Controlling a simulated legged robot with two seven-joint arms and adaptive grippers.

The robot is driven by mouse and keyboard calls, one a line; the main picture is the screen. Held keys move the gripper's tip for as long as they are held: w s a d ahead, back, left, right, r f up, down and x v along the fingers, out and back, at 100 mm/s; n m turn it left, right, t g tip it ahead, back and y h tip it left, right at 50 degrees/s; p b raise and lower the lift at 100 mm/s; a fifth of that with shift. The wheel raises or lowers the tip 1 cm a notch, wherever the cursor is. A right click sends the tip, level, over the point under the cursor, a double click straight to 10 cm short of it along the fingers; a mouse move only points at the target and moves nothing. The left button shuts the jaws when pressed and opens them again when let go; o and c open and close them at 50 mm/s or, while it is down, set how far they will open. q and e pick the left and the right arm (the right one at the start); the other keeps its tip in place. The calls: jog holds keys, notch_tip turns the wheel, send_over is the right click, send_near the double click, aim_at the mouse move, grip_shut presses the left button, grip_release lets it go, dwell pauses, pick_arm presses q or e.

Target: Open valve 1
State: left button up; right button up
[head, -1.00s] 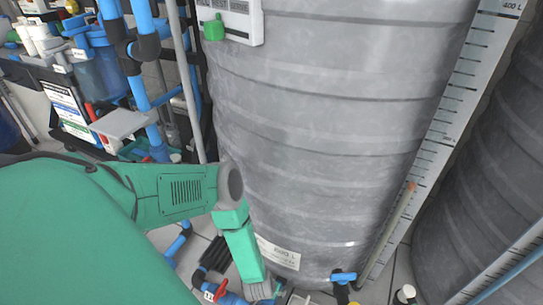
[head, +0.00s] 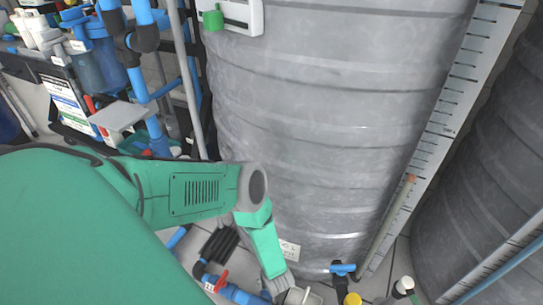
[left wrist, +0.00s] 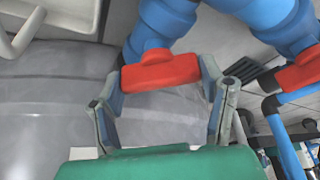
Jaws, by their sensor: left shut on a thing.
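In the left wrist view a red valve handle (left wrist: 160,72) sits on a blue pipe fitting (left wrist: 165,25). My left gripper (left wrist: 160,76) has one finger at each end of this handle and is shut on it. No number label can be read on this valve. In the head view my left gripper (head: 287,294) is low, at the foot of the grey tank, and its fingertips are cut off or hidden at the bottom edge. The held handle is hidden there. My right gripper is not in view.
Another red handle (head: 221,281) on blue piping lies left of my gripper; a second red handle (left wrist: 298,75) shows in the wrist view. The large grey tank (head: 310,120) stands close to my arm.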

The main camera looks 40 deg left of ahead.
pick_arm(q)
jog(key=n+g, duration=0.1)
jog(key=n, duration=0.1)
jog(key=n+g, duration=0.1)
jog(key=n, duration=0.2)
jog(key=shift+n+y, duration=0.3)
jog(key=shift+y, duration=0.1)
jog(key=shift+d+n+g, duration=0.1)
jog(key=shift+n+g, duration=0.7)
jog(key=shift+n, duration=1.5)
jog(key=o, duration=1.1)
